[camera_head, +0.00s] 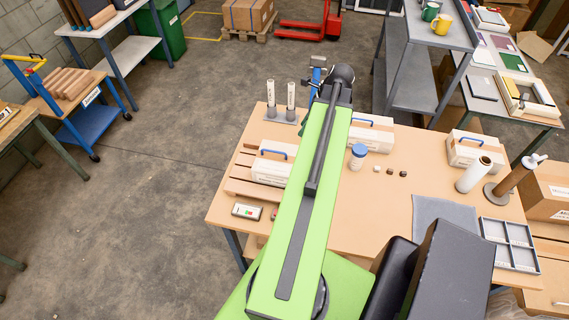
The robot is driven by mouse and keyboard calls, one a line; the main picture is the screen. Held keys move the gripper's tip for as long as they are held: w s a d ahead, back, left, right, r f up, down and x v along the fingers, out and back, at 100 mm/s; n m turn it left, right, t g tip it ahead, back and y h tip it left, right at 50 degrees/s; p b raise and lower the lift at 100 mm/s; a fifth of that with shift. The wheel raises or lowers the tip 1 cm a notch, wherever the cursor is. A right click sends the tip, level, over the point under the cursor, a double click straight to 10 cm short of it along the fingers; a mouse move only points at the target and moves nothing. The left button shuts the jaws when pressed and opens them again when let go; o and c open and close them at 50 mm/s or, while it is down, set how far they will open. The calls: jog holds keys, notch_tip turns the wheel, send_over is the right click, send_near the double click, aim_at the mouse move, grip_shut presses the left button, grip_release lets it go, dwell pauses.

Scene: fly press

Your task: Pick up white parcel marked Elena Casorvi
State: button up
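Several white or cream boxes stand on the wooden-topped table (400,205). One box with a blue handle (274,168) is at the left, one (371,136) at the back middle, one (467,151) at the back right. They carry dark print too small to read, so I cannot tell whether any is the white parcel marked Elena Casorvi. My green arm reaches across the table between the left and middle boxes, covering part of the tabletop. I cannot make out gripper fingers at its dark far end.
The table also bears a blue-lidded jar (358,157), two upright white tubes (281,101), a white roll (473,175), a grey cloth (444,218) and a grey compartment tray (509,243). Grey shelving (411,75) stands behind. Open floor (150,210) lies left.

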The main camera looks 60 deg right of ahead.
jog(key=b, duration=1)
send_over(285, 153)
jog(key=s+d, duration=0.1)
jog(key=s, duration=0.2)
notch_tip(285, 153, down, 10)
jog(key=shift+w+d+f, duration=0.15)
jog(key=shift+f, duration=0.1)
jog(key=shift+w+f, duration=0.15)
jog(key=shift+f, duration=0.15)
jog(key=shift+w, duration=0.1)
jog(key=b+x, duration=0.5)
jog(key=shift+w+a, duration=0.15)
jog(key=shift+a, duration=0.1)
jog(key=shift+r, duration=0.15)
grip_shut()
